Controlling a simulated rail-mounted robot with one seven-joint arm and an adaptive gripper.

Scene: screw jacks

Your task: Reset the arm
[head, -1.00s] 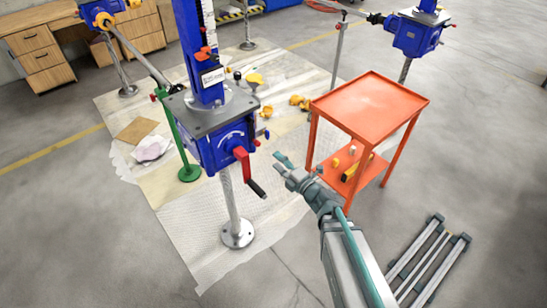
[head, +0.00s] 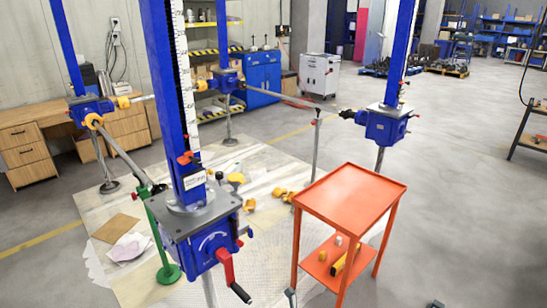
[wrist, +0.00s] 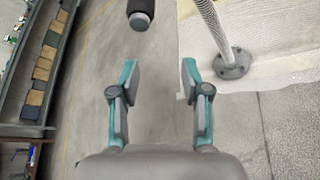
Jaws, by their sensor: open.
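My gripper (wrist: 160,75) is open and empty in the wrist view, its two teal-and-grey fingers spread apart over bare concrete floor. In the head view only a small grey tip, probably part of it, shows at the bottom edge; the arm is otherwise out of frame. The nearest blue screw jack (head: 213,247) stands left of centre in the head view, with a red crank arm (head: 226,266) and black handle (head: 241,293) hanging down. A dark handle end (wrist: 140,14) shows at the top of the wrist view, beyond and apart from the fingers.
An orange two-shelf cart (head: 350,195) stands right of the near jack. More blue jacks stand at the left (head: 92,109) and right (head: 385,124). A post's round foot (wrist: 233,64) is right of the fingers in the wrist view. Open floor lies at the far right.

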